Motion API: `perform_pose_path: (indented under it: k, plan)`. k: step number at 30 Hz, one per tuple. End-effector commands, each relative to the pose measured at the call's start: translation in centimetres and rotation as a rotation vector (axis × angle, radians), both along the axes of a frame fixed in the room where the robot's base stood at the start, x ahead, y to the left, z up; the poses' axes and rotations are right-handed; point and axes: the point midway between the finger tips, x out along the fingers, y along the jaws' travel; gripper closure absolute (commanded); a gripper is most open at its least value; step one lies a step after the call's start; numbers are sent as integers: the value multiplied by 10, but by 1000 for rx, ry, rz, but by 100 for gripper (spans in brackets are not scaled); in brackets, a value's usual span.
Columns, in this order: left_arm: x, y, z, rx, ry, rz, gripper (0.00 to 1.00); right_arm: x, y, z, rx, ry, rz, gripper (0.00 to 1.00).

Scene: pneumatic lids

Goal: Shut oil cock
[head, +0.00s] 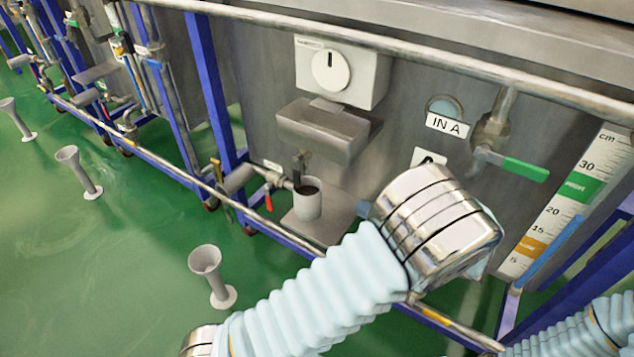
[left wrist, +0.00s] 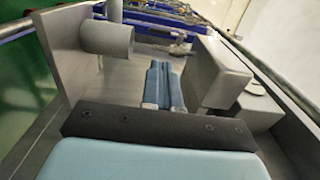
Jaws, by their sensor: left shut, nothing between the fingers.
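A small cock with a red handle (head: 268,200) sits on a short pipe at the tank's lower left, beside a grey cup (head: 308,200). Another valve with a green handle (head: 512,167) is on the tank front at right; the pictures do not show which is the oil cock. In the head view my left wrist covers its own fingers. In the left wrist view my left gripper (left wrist: 163,66) is shut and empty, with blue fingers together. The cup (left wrist: 107,39) appears sideways to their left, and pipe fittings (left wrist: 180,50) lie beyond the tips. My right gripper is out of view.
The cup stands on a grey plate (head: 330,222). Above is a grey tray-like box (head: 318,127) under a white dial box (head: 340,72). A long rail (head: 400,48) crosses the tank front. Funnel-topped stands (head: 208,272) are on the open green floor at left.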

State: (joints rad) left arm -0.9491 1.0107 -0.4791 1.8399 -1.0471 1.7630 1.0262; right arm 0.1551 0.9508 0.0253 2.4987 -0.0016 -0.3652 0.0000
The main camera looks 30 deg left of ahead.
Motion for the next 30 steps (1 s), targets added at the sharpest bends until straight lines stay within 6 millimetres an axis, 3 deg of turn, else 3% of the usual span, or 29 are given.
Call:
perform_pose_path:
  k: [8, 21, 30]
  plan:
    - [1, 15, 1, -1, 2, 3, 100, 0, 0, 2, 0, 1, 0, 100]
    - [7, 104, 1, -3, 5, 5, 100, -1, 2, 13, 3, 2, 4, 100]
    - [11, 137, 0, -2, 3, 1, 100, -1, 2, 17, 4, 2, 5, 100]
